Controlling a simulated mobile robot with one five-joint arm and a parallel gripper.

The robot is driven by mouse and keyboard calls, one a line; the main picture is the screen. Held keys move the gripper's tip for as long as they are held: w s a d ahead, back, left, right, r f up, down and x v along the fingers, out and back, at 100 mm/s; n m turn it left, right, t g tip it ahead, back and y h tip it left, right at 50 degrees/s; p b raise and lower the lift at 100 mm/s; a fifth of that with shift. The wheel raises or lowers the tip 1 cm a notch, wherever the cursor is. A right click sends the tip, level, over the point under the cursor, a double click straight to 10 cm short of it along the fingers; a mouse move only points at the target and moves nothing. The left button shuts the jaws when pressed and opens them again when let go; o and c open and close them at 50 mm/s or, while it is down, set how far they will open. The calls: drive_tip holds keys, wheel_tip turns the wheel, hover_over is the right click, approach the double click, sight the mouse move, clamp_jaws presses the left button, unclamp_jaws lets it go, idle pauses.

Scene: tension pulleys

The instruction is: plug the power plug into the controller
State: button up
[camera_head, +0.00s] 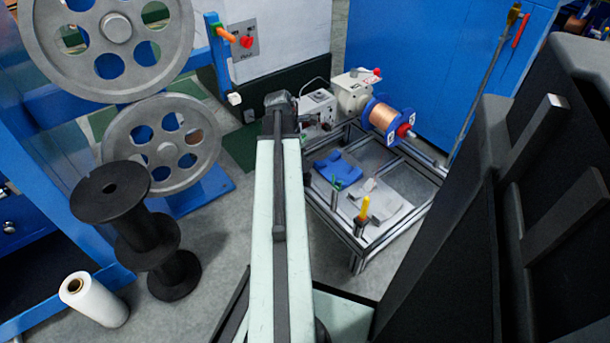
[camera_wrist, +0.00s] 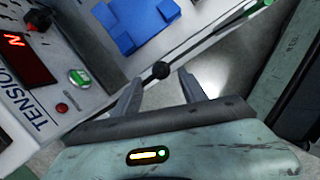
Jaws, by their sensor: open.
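The controller (camera_wrist: 55,75) fills the left of the wrist view. It is a white box with TENSION lettering, a red lit display, a black knob, a green-lit rocker switch and a small red button. In the head view, the controller (camera_head: 318,108) stands just right of my arm's far end. My gripper (camera_wrist: 161,80) is open, its two grey fingers spread beside the controller. A small black round piece (camera_wrist: 161,70) shows between the fingertips; I cannot tell whether it is the power plug. No plug is clearly recognisable, and its socket is not visible.
A metal-framed bench (camera_head: 365,225) holds a blue part (camera_head: 340,168), a yellow-handled tool (camera_head: 363,208) and a copper spool (camera_head: 388,120). Large grey pulleys (camera_head: 160,145) and black reels (camera_head: 145,235) stand left. A white roll (camera_head: 95,300) stands on the floor.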

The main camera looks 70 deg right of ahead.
drive_tip(key=b+x, duration=0.5)
drive_tip(key=shift+f, duration=0.25)
drive_tip(key=shift+r, duration=0.2)
clamp_jaws()
